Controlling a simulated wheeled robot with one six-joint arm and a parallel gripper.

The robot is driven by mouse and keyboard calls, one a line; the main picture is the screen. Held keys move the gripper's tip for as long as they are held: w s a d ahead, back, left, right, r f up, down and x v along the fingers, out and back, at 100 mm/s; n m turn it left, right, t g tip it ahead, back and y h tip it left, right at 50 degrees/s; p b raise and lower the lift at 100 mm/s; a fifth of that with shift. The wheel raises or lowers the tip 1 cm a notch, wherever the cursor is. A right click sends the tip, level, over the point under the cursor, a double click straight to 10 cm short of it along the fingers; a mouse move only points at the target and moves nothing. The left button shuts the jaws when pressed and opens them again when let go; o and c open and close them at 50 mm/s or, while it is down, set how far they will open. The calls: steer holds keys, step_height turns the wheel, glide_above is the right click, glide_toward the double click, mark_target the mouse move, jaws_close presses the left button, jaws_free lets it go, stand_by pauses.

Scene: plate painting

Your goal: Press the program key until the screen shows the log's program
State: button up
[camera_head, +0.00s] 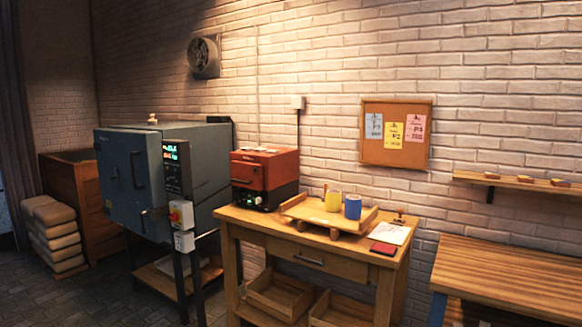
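A large grey-blue kiln (125,178) stands at the left with its door closed. Its dark control panel (174,170) has a lit screen (171,152) with green and bluish characters too small to read. A smaller red kiln (264,170) sits on the wooden table, with a black base panel (262,197) showing a small green light. I cannot make out a program key on either. A white paper sheet (389,233), possibly the log, lies at the table's right end beside a small red object (383,248); its writing is unreadable. My gripper is out of view.
A tray (300,213) on the wooden table (253,226) holds a yellow cup (333,200) and a blue cup (353,207). A corkboard (425,112) bears three coloured cards. A bench (513,279) stands right; stacked sacks (53,235) stand far left.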

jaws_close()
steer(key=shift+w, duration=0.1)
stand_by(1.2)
